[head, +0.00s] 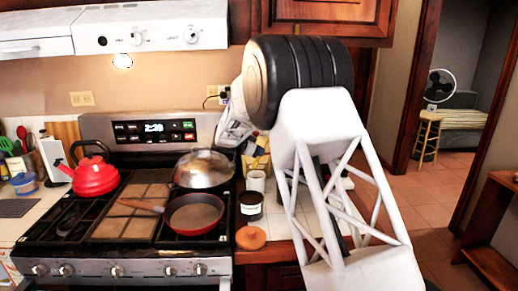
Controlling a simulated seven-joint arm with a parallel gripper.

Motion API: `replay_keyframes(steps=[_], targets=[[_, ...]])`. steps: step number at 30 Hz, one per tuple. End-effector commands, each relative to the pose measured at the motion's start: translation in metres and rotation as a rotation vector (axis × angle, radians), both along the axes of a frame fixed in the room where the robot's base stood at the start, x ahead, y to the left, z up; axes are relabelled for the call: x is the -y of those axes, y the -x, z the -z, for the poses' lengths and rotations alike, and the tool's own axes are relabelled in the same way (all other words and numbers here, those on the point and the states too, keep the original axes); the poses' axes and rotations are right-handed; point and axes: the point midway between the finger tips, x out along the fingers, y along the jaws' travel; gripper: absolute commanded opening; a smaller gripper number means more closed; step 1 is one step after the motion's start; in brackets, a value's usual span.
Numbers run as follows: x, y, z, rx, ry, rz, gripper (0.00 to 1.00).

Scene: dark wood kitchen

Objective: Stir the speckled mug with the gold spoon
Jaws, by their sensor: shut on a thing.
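A small pale cup (256,181) stands on the counter just right of the stove. It may be the speckled mug, but its pattern is too small to make out. My gripper (233,134) is partly in view at the left end of my arm, above the counter's back edge beside the stove. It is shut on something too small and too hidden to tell. I cannot make out the gold spoon. My gripper is higher than the pale cup and behind it; I see no contact between them.
The stove holds a red kettle (95,176), a red pan (194,214) and a domed lid (204,169). My arm covers the right counter.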

Motion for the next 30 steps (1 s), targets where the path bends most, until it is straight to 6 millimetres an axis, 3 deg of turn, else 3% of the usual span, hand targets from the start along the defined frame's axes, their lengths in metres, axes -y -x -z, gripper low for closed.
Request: replay_keyframes(steps=[30], targets=[[0.000,0.000,0.065,-0.001,0.000,0.000,0.00]])
